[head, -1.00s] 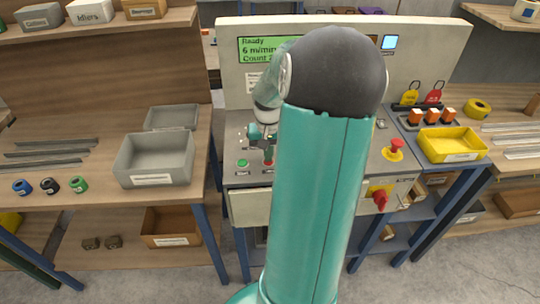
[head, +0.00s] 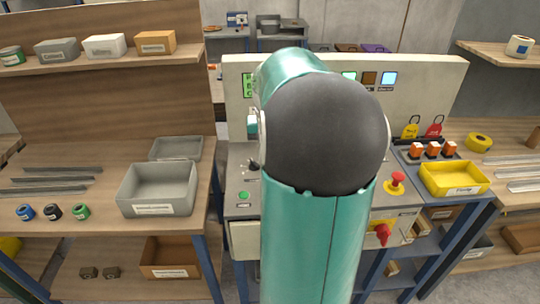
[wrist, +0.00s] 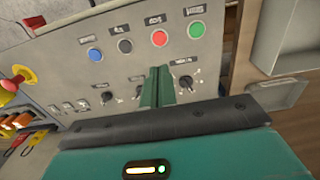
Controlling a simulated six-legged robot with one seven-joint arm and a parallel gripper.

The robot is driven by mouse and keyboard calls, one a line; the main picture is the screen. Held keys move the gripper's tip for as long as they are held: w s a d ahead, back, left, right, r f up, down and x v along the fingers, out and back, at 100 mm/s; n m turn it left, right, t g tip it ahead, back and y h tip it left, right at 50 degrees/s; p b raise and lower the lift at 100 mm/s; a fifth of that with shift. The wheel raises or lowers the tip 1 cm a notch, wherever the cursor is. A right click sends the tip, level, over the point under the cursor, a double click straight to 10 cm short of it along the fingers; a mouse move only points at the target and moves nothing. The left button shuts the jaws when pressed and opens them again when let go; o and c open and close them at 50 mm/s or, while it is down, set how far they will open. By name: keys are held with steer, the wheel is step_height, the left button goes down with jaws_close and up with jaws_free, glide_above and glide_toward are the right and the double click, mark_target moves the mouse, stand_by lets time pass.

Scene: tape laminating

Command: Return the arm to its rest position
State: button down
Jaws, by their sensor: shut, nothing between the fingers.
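My arm (head: 318,235) rises in the middle of the head view, its dark rounded elbow covering much of the machine. My gripper (wrist: 157,88) shows in the wrist view as two green fingers pressed together with nothing between them. Behind the fingers is the machine's control panel (wrist: 130,62), with blue, black, green and red buttons and several knobs. I cannot tell whether the fingers touch it. In the head view the gripper is hidden behind my arm.
The machine's backboard (head: 430,75) stands behind my arm. A red emergency button (head: 397,180) and yellow bin (head: 455,179) are on the right. A grey bin (head: 158,190) stands on the left bench. Shelves flank both sides.

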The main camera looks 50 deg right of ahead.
stand_by(0.6)
steer(key=w+a+r+n+t+h, duration=0.1)
steer(key=a+r+n, duration=0.1)
steer(key=a, duration=0.7)
steer(key=w+a+r+n+t+h, duration=0.1)
steer(key=w+a+r+n, duration=0.15)
steer(key=a, duration=0.65)
steer(key=s+a+n+t+y, duration=0.1)
steer(key=s+a, duration=0.3)
steer(key=a, duration=0.5)
steer(key=s+a+n+t+y, duration=0.1)
steer(key=s+a+n, duration=0.3)
steer(key=a, duration=0.4)
steer(key=shift+s+a+f+t, duration=0.3)
steer(key=shift+s+a+t, duration=0.1)
steer(key=shift+t, duration=0.4)
steer(key=shift+w+d, duration=0.1)
steer(key=shift+d, duration=0.05)
